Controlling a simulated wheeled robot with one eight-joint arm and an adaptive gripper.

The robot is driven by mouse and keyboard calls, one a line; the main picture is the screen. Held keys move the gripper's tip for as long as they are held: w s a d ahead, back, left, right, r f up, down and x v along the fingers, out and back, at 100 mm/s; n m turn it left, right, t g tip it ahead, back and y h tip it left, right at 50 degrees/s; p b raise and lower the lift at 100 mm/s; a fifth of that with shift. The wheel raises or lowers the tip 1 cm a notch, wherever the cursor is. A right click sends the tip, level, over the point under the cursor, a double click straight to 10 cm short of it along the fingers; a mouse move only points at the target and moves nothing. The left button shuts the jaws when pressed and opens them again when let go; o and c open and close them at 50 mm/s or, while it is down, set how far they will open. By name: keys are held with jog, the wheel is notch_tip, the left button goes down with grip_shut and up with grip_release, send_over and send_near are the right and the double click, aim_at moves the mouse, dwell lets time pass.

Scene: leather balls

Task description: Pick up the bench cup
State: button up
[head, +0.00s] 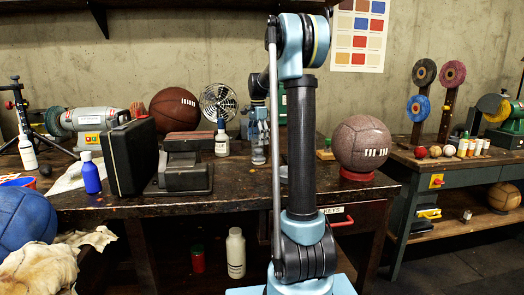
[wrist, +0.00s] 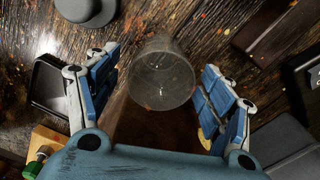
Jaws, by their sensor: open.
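The bench cup (wrist: 163,82) is a clear, see-through cup on the dark wooden bench. In the wrist view it stands out in the middle, between the two blue finger pads. My gripper (wrist: 161,62) is open, with one finger to the left of the cup and one to the right. A gap shows on each side, and neither finger visibly touches it. In the head view my gripper (head: 258,140) is low over the bench behind my arm column, and I cannot make out the cup clearly there.
In the wrist view a grey round object (wrist: 88,8) lies beyond the cup, a black tray-like item (wrist: 47,85) at left and dark blocks (wrist: 278,30) at right. In the head view a black case (head: 130,158), a white bottle (head: 221,143) and a ball (head: 361,143) crowd the bench.

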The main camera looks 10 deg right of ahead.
jog(key=shift+a+f, duration=0.1)
jog(key=shift+f, duration=0.9)
jog(key=c, duration=1.2)
jog(key=shift+o, duration=0.2)
